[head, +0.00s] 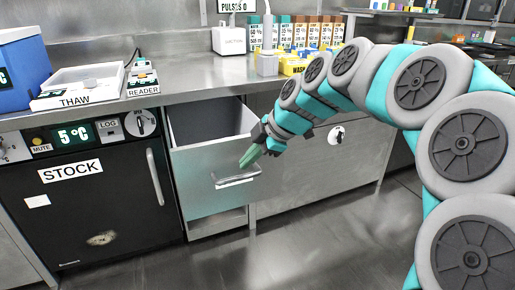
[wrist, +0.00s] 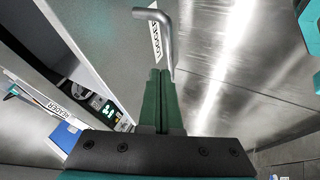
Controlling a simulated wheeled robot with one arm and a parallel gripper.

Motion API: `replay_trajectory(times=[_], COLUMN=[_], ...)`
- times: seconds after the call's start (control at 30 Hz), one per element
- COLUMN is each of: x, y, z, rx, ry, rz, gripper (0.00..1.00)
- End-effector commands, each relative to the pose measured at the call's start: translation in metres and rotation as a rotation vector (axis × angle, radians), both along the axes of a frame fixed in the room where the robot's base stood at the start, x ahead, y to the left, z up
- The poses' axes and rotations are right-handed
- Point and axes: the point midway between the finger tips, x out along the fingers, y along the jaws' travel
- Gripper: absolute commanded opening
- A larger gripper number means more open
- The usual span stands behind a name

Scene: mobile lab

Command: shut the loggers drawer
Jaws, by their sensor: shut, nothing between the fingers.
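The loggers drawer (head: 208,190) stands pulled out under the steel counter, with its open top showing an inside that looks empty where visible. Its bar handle (head: 237,180) is on the drawer front. In the wrist view the handle (wrist: 168,40) and part of a LOGGERS label (wrist: 154,40) show just past my fingertips. My gripper (head: 250,157) has green fingers, and in the wrist view the gripper (wrist: 160,74) is shut and empty. Its tips are close to the drawer front beside the handle; I cannot tell whether they touch.
A black STOCK fridge (head: 95,200) with a vertical handle is left of the drawer. A closed steel cabinet front (head: 310,165) is to the right. The counter (head: 190,75) above holds a THAW tray (head: 78,88) and a reader (head: 142,80). The floor (head: 330,240) in front is clear.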

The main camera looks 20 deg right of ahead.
Motion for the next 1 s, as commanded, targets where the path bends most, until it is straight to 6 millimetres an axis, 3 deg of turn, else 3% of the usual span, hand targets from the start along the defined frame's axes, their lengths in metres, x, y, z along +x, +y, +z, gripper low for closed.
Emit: replay_trajectory(times=[0.4,1.0], x=[0.037,0.045], y=[-0.001,0.000], z=[0.002,0.000], rx=[0.000,0.000], ry=[-0.001,0.000], rz=[0.000,0.001], gripper=[0.00,0.00])
